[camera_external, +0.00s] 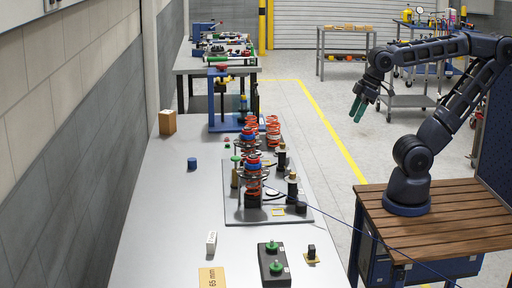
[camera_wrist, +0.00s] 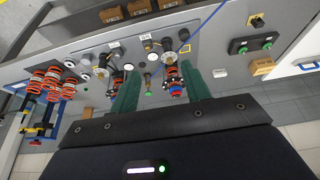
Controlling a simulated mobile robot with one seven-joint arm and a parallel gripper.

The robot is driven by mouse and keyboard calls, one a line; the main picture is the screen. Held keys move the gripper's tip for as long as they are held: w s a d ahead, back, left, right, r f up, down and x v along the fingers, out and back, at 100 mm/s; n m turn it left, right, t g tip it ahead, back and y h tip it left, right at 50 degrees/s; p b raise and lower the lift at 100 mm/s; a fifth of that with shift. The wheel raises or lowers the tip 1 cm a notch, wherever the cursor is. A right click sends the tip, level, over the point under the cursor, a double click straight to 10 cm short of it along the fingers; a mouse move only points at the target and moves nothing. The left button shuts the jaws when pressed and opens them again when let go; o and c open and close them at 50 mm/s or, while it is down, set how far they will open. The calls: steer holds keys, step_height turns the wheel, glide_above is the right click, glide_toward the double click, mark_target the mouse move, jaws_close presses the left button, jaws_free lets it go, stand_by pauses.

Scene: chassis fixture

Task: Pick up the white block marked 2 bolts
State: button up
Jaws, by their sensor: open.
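A small white block (camera_external: 211,241) with dark marking stands on the grey bench at the near left, left of the black box with green knobs; its text is too small to read. In the wrist view a small white block (camera_wrist: 220,72) lies right of the fingers, apart from them. My gripper (camera_external: 358,108) is open and empty, high above the floor beyond the bench's right edge, far from the block. In the wrist view its two green fingers (camera_wrist: 158,70) are spread apart with nothing held between them.
A fixture plate (camera_external: 240,213) with red springs and posts stands behind. A blue cylinder (camera_external: 192,163) and brown box (camera_external: 167,122) are farther back. The bench's left side is mostly clear.

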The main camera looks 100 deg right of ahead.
steer(key=w+a+r+n+g, duration=0.1)
steer(key=w+a+r+n, duration=0.1)
steer(key=w, duration=0.5)
steer(key=w+a+r+n, duration=0.1)
steer(key=w+r+n, duration=0.1)
steer(key=w, duration=0.4)
steer(key=n+g, duration=0.4)
steer(key=n, duration=0.8)
glide_above(212, 237)
step_height(212, 237, down, 23)
steer(key=shift+w+f, duration=0.1)
steer(key=shift+f, duration=5.65)
jaws_close()
